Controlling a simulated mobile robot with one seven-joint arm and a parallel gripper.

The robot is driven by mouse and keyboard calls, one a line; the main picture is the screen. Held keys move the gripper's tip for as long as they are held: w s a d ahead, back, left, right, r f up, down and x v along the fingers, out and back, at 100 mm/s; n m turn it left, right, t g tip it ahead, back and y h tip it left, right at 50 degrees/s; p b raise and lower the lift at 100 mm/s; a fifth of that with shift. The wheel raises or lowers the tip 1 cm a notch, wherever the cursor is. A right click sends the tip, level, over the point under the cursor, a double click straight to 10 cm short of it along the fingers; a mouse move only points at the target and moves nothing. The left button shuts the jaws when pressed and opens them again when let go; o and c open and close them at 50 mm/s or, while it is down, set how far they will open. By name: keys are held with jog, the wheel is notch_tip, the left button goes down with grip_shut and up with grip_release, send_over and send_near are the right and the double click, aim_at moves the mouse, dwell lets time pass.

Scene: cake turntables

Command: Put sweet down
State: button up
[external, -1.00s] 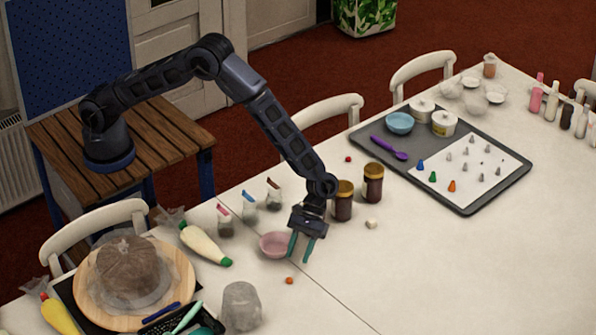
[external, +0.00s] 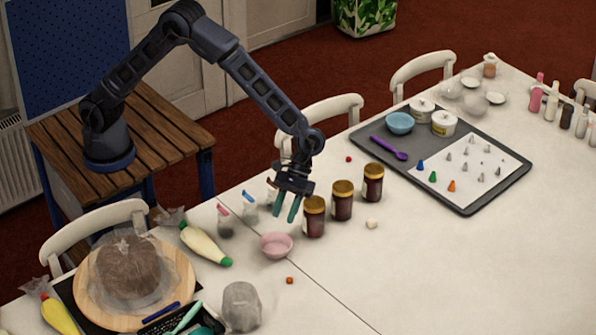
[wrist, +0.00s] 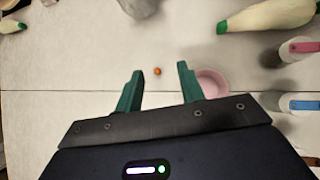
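A small orange sweet (external: 290,280) lies on the white table in front of the pink bowl (external: 276,245). In the wrist view the orange sweet (wrist: 157,71) shows between my fingers, on the table beyond them, and the pink bowl (wrist: 212,83) is just to its right. My gripper (external: 286,216) is open and empty, held above the table by the bowl and a brown jar (external: 313,217); its teal fingers (wrist: 158,82) are well apart. A red sweet (external: 348,159) and a whitish one (external: 371,223) lie near the jars.
Brown jars with gold lids stand right of my gripper, and small bottles (external: 223,222) stand left of it. A piping bag (external: 205,244) and a wrapped cake on a turntable (external: 180,262) are at left. The front right table is clear.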

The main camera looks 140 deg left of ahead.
jog(key=s+d+r+m+y, duration=0.2)
jog(key=s+d+r+m, duration=0.3)
jog(key=s+d+r, duration=0.45)
jog(key=s+d+r+m+y, duration=0.2)
jog(key=s+d+r+m, duration=0.3)
jog(key=s+r, duration=0.65)
jog(key=s+d+r+m+y, duration=0.1)
jog(key=s+d+m, duration=0.1)
jog(key=s, duration=0.7)
jog(key=s+d+r+m+t+y, duration=0.1)
jog(key=s+m, duration=0.3)
jog(key=s, duration=0.6)
jog(key=s+d+r+m+t+y, duration=0.1)
jog(key=s+d+r+m, duration=0.1)
jog(key=s, duration=0.7)
jog(key=shift+s+d+r+m+y, duration=0.2)
jog(key=shift+d+r+m+y, duration=0.15)
jog(key=shift+d+m, duration=0.5)
jog(key=shift+o, duration=0.5)
jog(key=shift+d, duration=0.1)
jog(key=shift+w, duration=0.1)
